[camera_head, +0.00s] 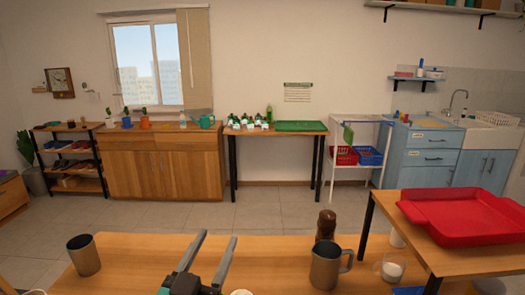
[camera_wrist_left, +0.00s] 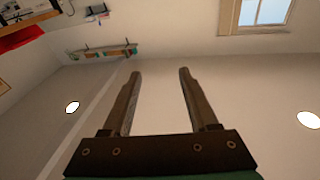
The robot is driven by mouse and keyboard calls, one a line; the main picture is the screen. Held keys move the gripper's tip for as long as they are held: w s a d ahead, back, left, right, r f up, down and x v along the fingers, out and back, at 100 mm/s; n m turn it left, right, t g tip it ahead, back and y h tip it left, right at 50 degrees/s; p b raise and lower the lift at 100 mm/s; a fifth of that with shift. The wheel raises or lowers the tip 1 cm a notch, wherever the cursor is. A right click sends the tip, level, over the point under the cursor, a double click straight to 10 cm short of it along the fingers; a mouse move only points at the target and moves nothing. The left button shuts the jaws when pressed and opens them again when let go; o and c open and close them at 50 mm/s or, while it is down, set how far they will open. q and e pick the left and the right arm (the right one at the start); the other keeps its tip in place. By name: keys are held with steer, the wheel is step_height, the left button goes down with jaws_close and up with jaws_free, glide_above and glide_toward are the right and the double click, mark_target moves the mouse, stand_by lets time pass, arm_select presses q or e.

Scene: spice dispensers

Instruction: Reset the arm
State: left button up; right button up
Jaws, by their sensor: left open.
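My left gripper (camera_head: 218,237) is over the near wooden table, in the lower middle of the head view. Its two fingers are apart and nothing is between them. In the left wrist view, the same gripper (camera_wrist_left: 160,73) shows open and empty against a plain pale wall and ceiling. My right gripper is not in view.
On the near table (camera_head: 270,250) stand a grey cup (camera_head: 84,256) at left, a metal mug (camera_head: 327,266), a brown dispenser (camera_head: 326,225) behind it, and a glass with white contents (camera_head: 391,267). A raised wooden stand (camera_head: 455,262) at right bears a red tray (camera_head: 470,217).

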arm_select(q)
steer(key=s+a+f+n+g+y, duration=0.2)
steer(key=s+a+f+g+y, duration=0.15)
steer(key=f, duration=0.45)
steer(key=s+a+f+n+g+y, duration=0.1)
steer(key=s+a+f+g+y, duration=0.1)
steer(key=s+a+f+g, duration=0.4)
steer(key=s+d+f+m+g+h, duration=0.1)
steer(key=s+f+g, duration=0.2)
steer(key=s+f, duration=0.3)
steer(key=s+d+f+g, duration=0.1)
steer(key=s+f+g, duration=0.25)
steer(key=s, duration=0.55)
step_height(320, 180, down, 24)
steer(key=s+g+b, duration=0.1)
steer(key=s+a+f+g, duration=0.1)
steer(key=s+a+f, duration=0.1)
steer(key=s+f, duration=1.2)
steer(key=shift+s+a+m+b, duration=0.4)
steer(key=shift+s+b, duration=0.05)
steer(key=shift+s, duration=0.2)
